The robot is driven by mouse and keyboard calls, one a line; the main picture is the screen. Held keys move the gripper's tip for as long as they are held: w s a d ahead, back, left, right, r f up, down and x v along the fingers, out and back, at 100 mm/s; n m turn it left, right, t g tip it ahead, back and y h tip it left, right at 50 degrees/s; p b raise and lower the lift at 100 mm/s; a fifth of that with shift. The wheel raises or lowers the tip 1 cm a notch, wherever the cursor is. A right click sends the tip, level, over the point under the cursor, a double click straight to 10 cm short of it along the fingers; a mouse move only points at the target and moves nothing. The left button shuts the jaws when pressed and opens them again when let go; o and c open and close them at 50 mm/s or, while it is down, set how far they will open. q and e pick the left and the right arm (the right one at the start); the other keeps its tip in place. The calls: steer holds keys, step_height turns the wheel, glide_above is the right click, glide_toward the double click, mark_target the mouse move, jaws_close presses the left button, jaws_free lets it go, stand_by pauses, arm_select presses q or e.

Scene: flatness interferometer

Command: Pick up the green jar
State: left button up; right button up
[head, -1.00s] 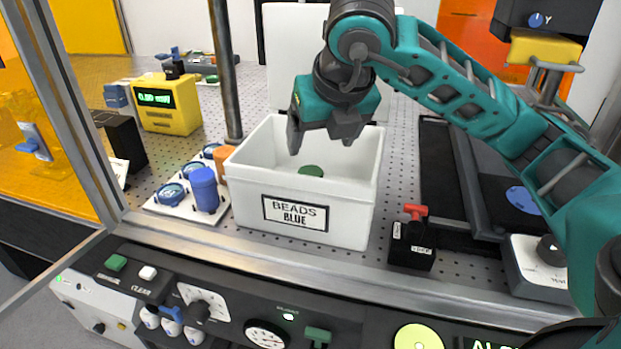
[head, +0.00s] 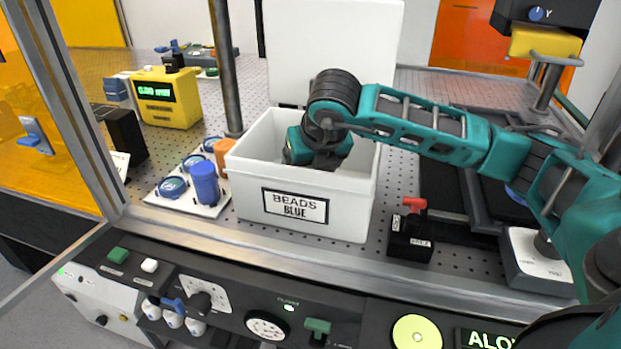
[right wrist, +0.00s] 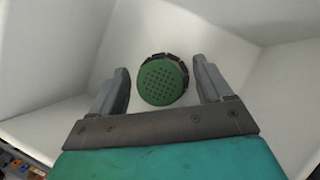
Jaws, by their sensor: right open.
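The green jar (right wrist: 162,80) shows in the right wrist view as a round green top with small dark dots and a dark rim. It is inside the white box (head: 348,212) labelled "BEADS BLUE". In the head view my arm and the box wall hide the jar. My right gripper (right wrist: 160,92) reaches down into the box with its jaws open, one finger to each side of the jar in the picture. A gap shows between each finger and the jar. In the head view the fingertips are hidden in the box. My left gripper is not in view.
The box's raised lid (head: 333,45) stands behind it. A dark post (head: 226,70), an orange container (head: 224,155) and a blue container (head: 205,183) stand left of the box. A black block with a red knob (head: 412,232) is to its right. A control panel runs along the front.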

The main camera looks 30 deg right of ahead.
steer(key=c, duration=1.1)
steer(key=shift+r, duration=0.1)
steer(key=shift+c, duration=0.2)
